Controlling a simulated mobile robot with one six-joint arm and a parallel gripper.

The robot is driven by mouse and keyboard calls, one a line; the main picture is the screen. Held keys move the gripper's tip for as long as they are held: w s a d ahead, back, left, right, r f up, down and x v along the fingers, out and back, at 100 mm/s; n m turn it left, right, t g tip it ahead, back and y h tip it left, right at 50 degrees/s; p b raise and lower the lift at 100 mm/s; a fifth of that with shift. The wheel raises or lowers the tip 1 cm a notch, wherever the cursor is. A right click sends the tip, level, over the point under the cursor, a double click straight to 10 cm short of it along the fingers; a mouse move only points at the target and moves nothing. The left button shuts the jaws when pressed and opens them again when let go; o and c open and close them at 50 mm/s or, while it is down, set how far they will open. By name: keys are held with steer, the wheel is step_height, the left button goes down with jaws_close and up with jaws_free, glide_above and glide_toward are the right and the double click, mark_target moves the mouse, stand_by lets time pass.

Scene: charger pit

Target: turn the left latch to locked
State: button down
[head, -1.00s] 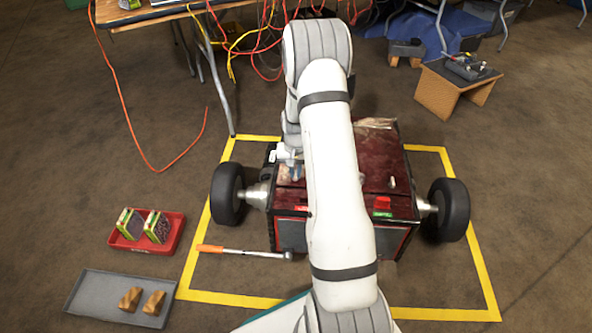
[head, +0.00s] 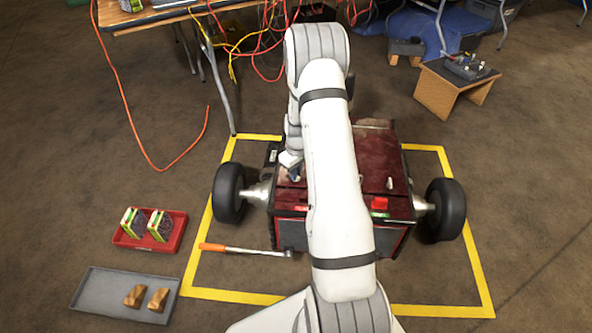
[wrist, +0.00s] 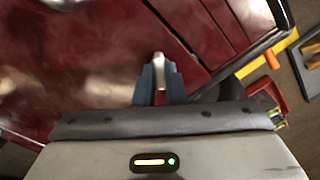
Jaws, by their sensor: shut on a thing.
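The dark red charger box (head: 385,155) stands on two wheels inside a yellow floor outline. The left latch (wrist: 159,60) is a small pale metal lever on the red lid in the wrist view. My gripper (wrist: 158,82) is shut on it, one blue-grey finger on each side. In the head view my gripper (head: 294,176) is at the lid's left side, and the latch there is mostly hidden by it. The right latch (head: 390,183) is a small pale lever on the right part of the lid. My white arm covers the middle of the box.
A torque wrench (head: 245,250) with an orange handle lies in front of the box. A red tray (head: 180,240) with green-edged blocks and a grey tray (head: 90,297) with wooden blocks are at left. A small wooden stand (head: 440,92) is at back right.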

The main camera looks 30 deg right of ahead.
steer(key=n, duration=0.4)
steer(key=shift+n, duration=1.8)
steer(key=c, duration=1.5)
jaws_free()
steer(key=shift+r+p, duration=0.1)
steer(key=shift+p, duration=0.2)
steer(key=r+p, duration=0.1)
steer(key=r, duration=0.2)
steer(key=r+p, duration=0.1)
steer(key=r, duration=0.3)
steer(key=shift+d+r+p, duration=0.2)
steer(key=shift+r+p, duration=0.1)
